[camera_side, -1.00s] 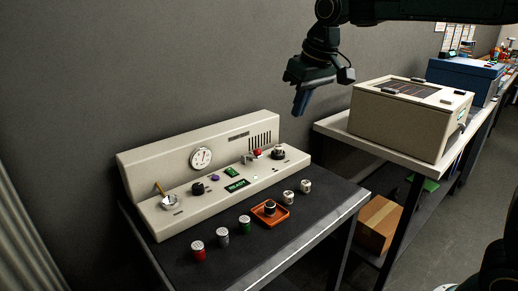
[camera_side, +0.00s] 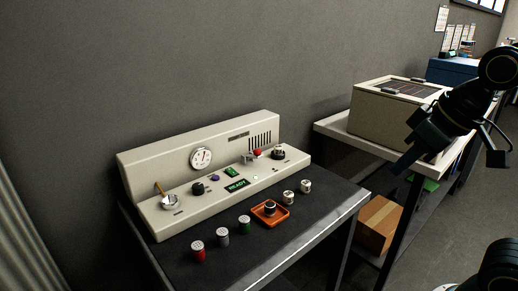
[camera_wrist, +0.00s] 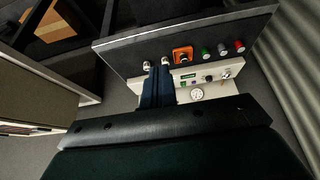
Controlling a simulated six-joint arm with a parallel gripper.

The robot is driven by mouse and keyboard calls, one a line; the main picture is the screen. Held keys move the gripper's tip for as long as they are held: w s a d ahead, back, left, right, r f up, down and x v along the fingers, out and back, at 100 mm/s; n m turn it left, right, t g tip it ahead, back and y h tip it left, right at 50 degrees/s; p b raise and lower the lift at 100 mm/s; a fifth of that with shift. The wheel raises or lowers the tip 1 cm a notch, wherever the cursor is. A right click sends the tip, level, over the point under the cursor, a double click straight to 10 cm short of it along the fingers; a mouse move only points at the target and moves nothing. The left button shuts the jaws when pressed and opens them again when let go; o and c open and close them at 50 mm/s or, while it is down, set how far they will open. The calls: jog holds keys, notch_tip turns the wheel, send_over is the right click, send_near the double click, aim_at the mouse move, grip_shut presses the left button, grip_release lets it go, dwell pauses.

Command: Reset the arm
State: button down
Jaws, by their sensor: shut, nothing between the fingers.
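My gripper (camera_side: 404,164) is at the right of the side view, in front of the beige box and well to the right of the brewer panel. Its fingers are together and hold nothing; they also show shut in the wrist view (camera_wrist: 158,72). The beige brewer panel (camera_side: 130,166) stands on the dark table, with a dial, knobs and a green READY display (camera_side: 237,185). In front of it stand a red canister (camera_side: 198,252), a grey one (camera_side: 222,238), a green one (camera_side: 244,224) and two white ones. An orange tray (camera_side: 283,217) holds a small dark part.
A beige box (camera_side: 375,120) stands on a second bench (camera_side: 335,128) at the right, partly behind my gripper. A blue box (camera_side: 445,71) is farther back. A cardboard box (camera_side: 378,222) lies on the bench's lower level. The space above the dark table is clear.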

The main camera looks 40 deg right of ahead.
jog(key=shift+s+f, duration=0.65)
jog(key=shift+s, duration=0.2)
jog(key=shift+s+f, duration=0.6)
jog(key=shift+s, duration=0.2)
